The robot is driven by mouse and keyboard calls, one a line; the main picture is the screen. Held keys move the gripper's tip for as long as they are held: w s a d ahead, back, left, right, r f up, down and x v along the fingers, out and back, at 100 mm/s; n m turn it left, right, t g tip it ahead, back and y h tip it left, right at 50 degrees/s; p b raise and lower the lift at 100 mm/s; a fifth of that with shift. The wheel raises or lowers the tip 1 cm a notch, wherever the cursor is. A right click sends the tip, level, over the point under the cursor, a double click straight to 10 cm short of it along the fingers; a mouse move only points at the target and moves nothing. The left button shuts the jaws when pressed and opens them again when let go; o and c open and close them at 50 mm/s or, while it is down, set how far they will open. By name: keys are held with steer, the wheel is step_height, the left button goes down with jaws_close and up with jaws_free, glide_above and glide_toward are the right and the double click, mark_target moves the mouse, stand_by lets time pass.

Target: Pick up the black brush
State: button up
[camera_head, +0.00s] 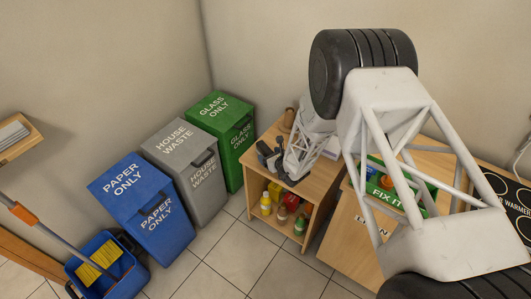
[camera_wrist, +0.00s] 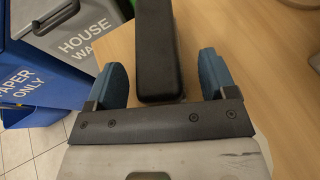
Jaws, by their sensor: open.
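The black brush (camera_wrist: 156,45) shows in the wrist view as a long black block over the wooden top (camera_wrist: 235,45). My gripper (camera_wrist: 161,62) is open. Its two blue fingers stand on either side of the near part of the block, with gaps visible on both sides. I cannot tell how far down the fingers reach. The far end of the block runs out of the top of the wrist view.
Blue paper (camera_head: 142,205), grey house waste (camera_head: 190,160) and green glass (camera_head: 226,135) bins stand left of the cabinet (camera_head: 318,185). Several bottles (camera_head: 282,205) stand on its lower shelf. A green "FIX IT" box (camera_head: 382,187) is partly behind my arm.

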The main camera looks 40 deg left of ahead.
mark_target(263, 145)
steer(key=shift+w+a+f, duration=0.15)
steer(key=shift+a+f, duration=0.1)
steer(key=shift+a, duration=0.15)
stand_by(0.3)
steer(key=c, duration=1.1)
steer(key=shift+r, duration=0.2)
steer(key=shift+r, duration=1.75)
steer(key=s+d+r, duration=0.1)
steer(key=s+d, duration=1)
steer(key=shift+d, duration=0.25)
steer(key=shift+r, duration=0.1)
